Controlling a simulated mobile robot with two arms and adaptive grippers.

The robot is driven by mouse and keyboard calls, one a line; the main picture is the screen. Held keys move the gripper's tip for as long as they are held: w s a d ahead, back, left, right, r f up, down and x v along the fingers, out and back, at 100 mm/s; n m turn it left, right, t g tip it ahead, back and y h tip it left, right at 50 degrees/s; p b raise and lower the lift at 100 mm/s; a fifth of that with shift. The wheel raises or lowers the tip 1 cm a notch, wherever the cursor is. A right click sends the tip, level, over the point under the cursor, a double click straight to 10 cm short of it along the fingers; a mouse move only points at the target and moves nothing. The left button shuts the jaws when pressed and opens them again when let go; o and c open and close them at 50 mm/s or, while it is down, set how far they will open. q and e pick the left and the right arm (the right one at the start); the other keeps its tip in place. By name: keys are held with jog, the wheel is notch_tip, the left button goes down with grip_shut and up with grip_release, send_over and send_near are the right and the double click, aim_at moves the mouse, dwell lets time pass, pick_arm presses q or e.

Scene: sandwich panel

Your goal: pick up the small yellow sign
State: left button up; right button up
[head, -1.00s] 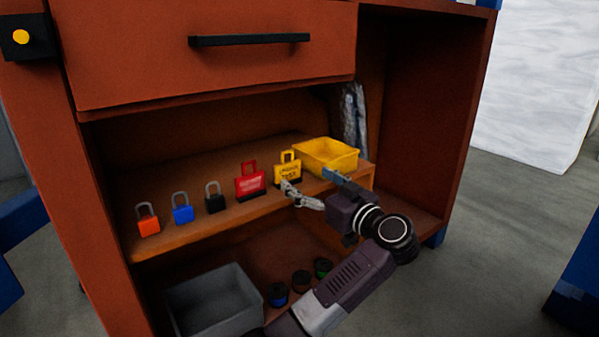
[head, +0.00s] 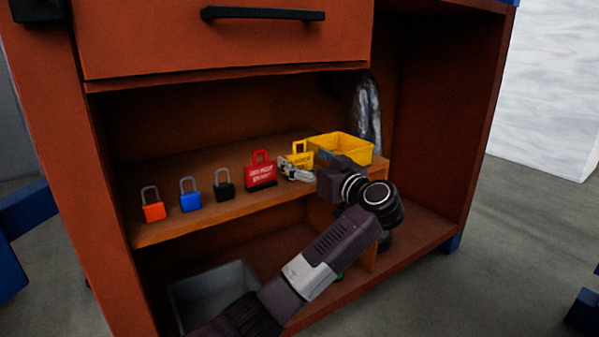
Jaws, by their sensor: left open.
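The small yellow sign (head: 301,158) has a handle on top and dark print. It stands upright on the shelf, between a red tag and a yellow bin, and its lower part is partly hidden by a finger. My left gripper (head: 307,165) is open right in front of the sign. One finger is at the sign's lower front, the other is toward the yellow bin. I cannot tell whether either finger touches the sign. My right gripper is not in view.
Left of the sign stand the red tag (head: 261,172) and black (head: 224,189), blue (head: 190,200) and orange (head: 154,210) padlocks. The yellow bin (head: 357,150) is close on the right. A grey bin (head: 215,290) sits below. The drawer (head: 225,50) overhangs the shelf.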

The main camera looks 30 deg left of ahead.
pick_arm(q)
jog(key=shift+c, duration=0.4)
jog(key=c, duration=1.2)
jog(key=shift+o, duration=0.2)
jog(key=shift+r, duration=0.15)
